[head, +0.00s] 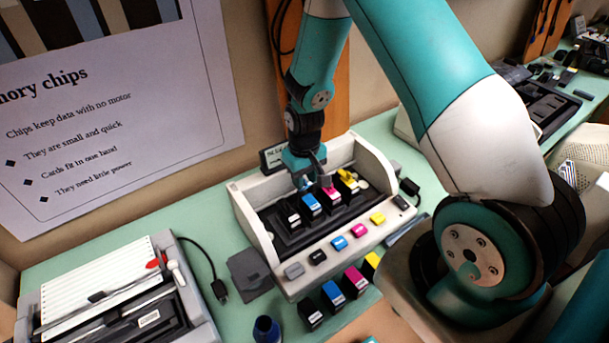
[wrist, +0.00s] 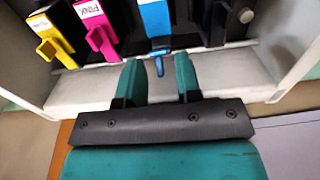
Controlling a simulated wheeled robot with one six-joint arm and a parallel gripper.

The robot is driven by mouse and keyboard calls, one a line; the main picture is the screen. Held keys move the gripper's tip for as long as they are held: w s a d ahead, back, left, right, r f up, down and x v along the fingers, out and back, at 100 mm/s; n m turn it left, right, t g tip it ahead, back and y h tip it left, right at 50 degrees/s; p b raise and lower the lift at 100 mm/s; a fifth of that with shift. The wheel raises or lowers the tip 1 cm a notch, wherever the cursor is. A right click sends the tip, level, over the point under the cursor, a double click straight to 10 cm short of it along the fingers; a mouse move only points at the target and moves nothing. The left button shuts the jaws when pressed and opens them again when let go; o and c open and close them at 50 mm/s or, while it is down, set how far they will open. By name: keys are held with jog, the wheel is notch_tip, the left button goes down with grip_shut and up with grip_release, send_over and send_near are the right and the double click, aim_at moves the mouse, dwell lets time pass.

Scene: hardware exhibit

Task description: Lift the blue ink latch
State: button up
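The ink printer (head: 243,212) stands open on the green table with a row of cartridges inside. The blue cartridge (head: 311,204) sits in its slot between the black and pink ones. Its blue latch (wrist: 158,62) shows in the wrist view as a small tab pointing toward me. My gripper (wrist: 159,75) is open, with one teal finger on each side of the latch and a visible gap to both. In the head view my gripper (head: 304,180) is over the back of the cartridge row, and it partly hides the latch there.
Spare cartridges (head: 333,296) stand before the printer, near a dark blue cup (head: 266,330). Another device (head: 115,300) is at left.

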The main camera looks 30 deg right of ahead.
jog(key=shift+f, duration=0.1)
grip_shut()
jog(key=shift+w+g+p, duration=0.25)
jog(key=shift+w+g, duration=0.15)
jog(key=shift+g, duration=0.4)
jog(key=shift+w+g+p, duration=0.25)
jog(key=shift+w+g, duration=0.1)
jog(key=shift+g, duration=0.45)
grip_release()
jog(key=b+v, duration=0.4)
jog(key=v, duration=1.3)
jog(key=shift+r, duration=0.3)
